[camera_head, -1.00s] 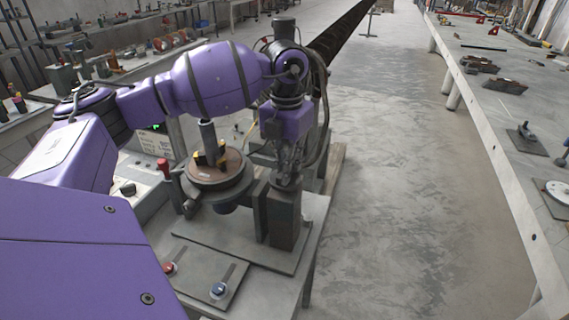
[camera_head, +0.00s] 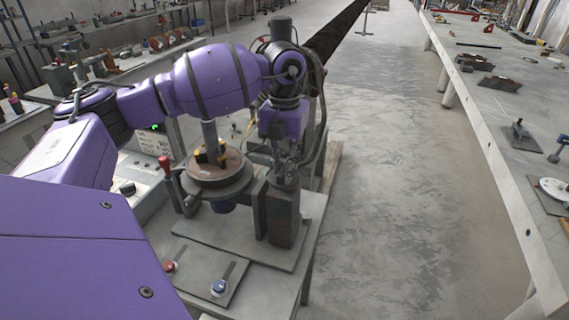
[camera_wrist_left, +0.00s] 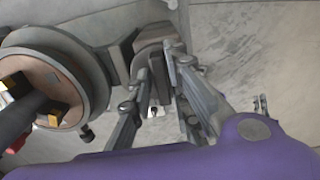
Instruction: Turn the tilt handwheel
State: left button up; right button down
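The positioner's round brown turntable (camera_head: 216,168) stands on a grey bench, and it also shows in the left wrist view (camera_wrist_left: 62,72). It is joined to a dark upright post (camera_head: 283,218). My left gripper (camera_head: 285,172) points down just above this post, right of the turntable. In the left wrist view my left gripper (camera_wrist_left: 158,68) has its two fingers apart, with the grey post top (camera_wrist_left: 153,40) beyond and between them; contact cannot be told. A red-knobbed handle (camera_head: 164,163) stands left of the turntable. I cannot pick out the tilt handwheel clearly. My right gripper is out of view.
A control box (camera_head: 140,170) stands at the left. A long workbench (camera_head: 500,140) runs along the right. The floor between is clear.

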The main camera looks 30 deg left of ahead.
pick_arm(q)
jog(key=shift+o, duration=0.9)
notch_tip(320, 180, up, 12)
